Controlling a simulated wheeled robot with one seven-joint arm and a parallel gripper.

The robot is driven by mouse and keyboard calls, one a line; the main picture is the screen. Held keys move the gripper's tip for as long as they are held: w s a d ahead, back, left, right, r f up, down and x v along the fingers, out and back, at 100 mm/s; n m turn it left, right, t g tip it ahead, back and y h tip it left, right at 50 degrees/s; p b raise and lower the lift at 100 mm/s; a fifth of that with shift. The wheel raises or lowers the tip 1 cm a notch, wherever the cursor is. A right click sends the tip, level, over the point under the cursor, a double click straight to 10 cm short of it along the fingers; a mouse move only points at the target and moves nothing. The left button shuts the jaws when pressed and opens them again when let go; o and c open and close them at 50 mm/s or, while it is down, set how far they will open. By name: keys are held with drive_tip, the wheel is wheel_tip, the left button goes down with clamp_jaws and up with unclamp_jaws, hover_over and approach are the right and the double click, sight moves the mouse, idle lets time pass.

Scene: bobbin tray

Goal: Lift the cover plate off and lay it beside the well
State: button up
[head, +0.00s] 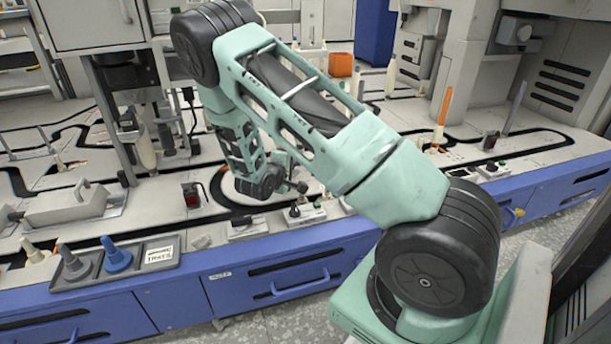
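I cannot pick out the cover plate or the well with certainty. A light grey flat-topped piece with a raised grip (70,205) lies on the bench at the left; I cannot tell if it is the cover plate. My arm crosses the middle of the head view and reaches down over the bench. Its far end, with my gripper (294,188), is small and dark above the worktop near the front edge. The fingers are too small to tell open from shut, and the arm hides the bench behind it.
A grey tray (84,284) at the front left holds a grey and a blue cone and a label card. Small switch boxes (305,213) line the front edge. An orange-tipped spindle (443,108) stands at the right. Machine columns stand behind; pale worktop at the right is fairly clear.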

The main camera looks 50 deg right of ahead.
sight(302, 175)
drive_tip(key=b+x, duration=0.2)
drive_tip(key=x, duration=0.1)
drive_tip(key=b+x, duration=0.1)
drive_tip(key=x, duration=0.1)
drive_tip(key=shift+s+d+f+b, duration=0.1)
drive_tip(key=shift+s+f+b, duration=0.15)
drive_tip(key=shift+b, duration=0.15)
drive_tip(key=shift+r, duration=0.15)
clamp_jaws()
